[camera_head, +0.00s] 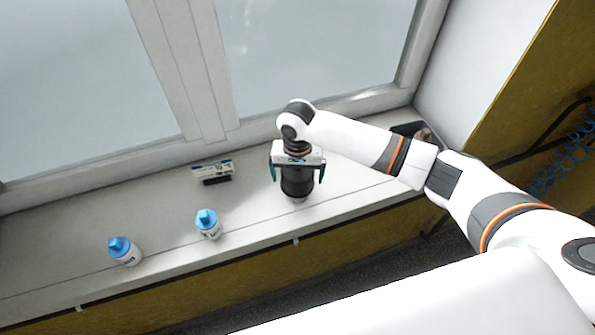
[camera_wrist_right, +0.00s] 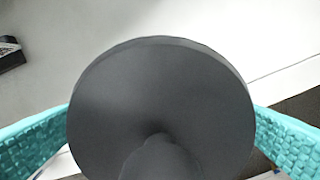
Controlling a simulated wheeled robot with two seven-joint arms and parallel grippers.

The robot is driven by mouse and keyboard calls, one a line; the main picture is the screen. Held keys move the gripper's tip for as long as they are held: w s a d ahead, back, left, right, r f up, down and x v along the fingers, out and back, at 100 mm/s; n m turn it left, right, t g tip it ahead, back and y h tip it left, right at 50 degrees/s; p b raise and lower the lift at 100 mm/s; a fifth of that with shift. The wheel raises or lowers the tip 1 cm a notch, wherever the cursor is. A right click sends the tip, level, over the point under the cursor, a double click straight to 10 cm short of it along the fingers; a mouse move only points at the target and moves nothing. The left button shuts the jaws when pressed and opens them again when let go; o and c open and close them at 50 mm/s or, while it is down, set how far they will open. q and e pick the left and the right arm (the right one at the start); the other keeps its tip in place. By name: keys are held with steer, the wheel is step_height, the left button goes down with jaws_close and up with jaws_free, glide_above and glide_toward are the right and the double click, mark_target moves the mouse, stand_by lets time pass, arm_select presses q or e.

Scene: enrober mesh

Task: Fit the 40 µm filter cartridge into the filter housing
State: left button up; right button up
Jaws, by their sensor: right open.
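My right gripper (camera_head: 297,178) points down over the window sill, its teal fingers open on either side of a dark, round-topped cylinder (camera_head: 298,187). In the right wrist view the cylinder's flat grey top (camera_wrist_right: 160,90) fills the middle, between the spread fingers. A narrower rounded dark part shows at the bottom of that top. I cannot tell whether the cylinder is the filter housing or the cartridge. My left gripper is out of view.
A small white-and-blue box (camera_head: 212,168) with a black piece in front (camera_head: 217,181) lies near the window frame. Dark and brown items (camera_head: 424,135) sit at the sill's right end, behind my right arm. The sill (camera_head: 160,205) is clear between these things; its front edge drops off.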

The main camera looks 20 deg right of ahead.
steer(key=shift+r, duration=0.5)
step_height(320, 180, up, 12)
steer(key=b, duration=0.3)
steer(key=shift+r, duration=0.1)
